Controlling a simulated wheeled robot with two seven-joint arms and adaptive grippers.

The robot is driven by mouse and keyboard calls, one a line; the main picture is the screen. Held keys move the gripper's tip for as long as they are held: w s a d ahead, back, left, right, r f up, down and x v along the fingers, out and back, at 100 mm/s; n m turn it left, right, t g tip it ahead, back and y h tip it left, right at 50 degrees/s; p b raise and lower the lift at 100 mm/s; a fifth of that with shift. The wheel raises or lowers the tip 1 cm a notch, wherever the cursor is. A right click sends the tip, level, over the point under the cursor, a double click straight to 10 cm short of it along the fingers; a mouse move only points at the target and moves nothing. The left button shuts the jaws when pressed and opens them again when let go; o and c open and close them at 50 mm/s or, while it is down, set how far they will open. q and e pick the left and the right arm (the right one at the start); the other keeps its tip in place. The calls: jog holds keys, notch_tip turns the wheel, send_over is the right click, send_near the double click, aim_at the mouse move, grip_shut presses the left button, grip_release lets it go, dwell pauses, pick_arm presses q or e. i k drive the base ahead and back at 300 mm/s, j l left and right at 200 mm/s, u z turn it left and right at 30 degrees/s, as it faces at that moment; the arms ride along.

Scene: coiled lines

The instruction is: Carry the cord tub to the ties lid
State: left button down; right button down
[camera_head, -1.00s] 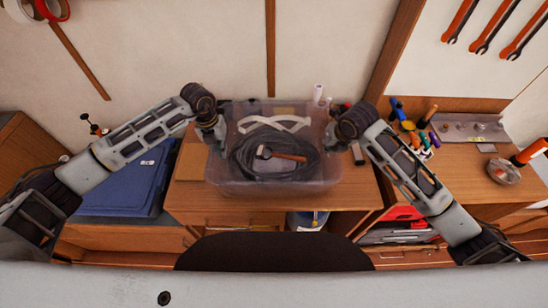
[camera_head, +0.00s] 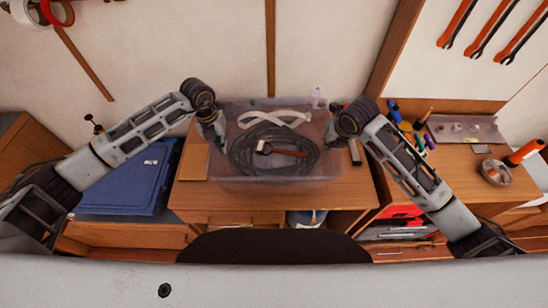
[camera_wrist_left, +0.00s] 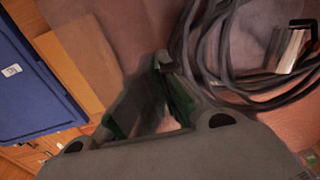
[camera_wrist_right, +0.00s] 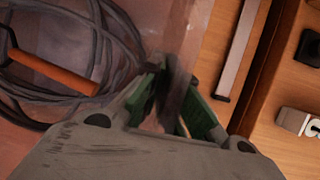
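The cord tub (camera_head: 275,182) is a see-through plastic tub in the middle of the head view, over the wooden table. It holds a coil of dark cord (camera_head: 240,160), a hammer (camera_head: 288,153) and a pale strap (camera_head: 262,117). My left gripper (camera_head: 219,143) is shut on its left wall and my right gripper (camera_head: 331,138) on its right wall. A blue lid (camera_head: 118,188) with a small white label lies at the left; the label is too small to read, so I cannot tell whether it is the ties lid.
The wooden table (camera_head: 270,200) has a bare strip in front of the tub. At the right, a worktop carries pens (camera_head: 420,141) and a clear dish (camera_head: 497,172) with an orange-handled tool. A wall stands close behind. Wrenches (camera_head: 490,35) hang at the upper right.

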aim_at(118, 174)
jog(key=k+j, duration=0.15)
jog(key=j, duration=0.15)
jog(key=k+j, duration=0.25)
jog(key=j, duration=0.85)
jog(key=k+j, duration=0.15)
jog(key=j, duration=0.45)
jog(key=i+j, duration=0.1)
jog(key=j, duration=0.45)
jog(key=i+j, duration=0.1)
jog(key=j, duration=0.5)
jog(key=i+j, duration=0.25)
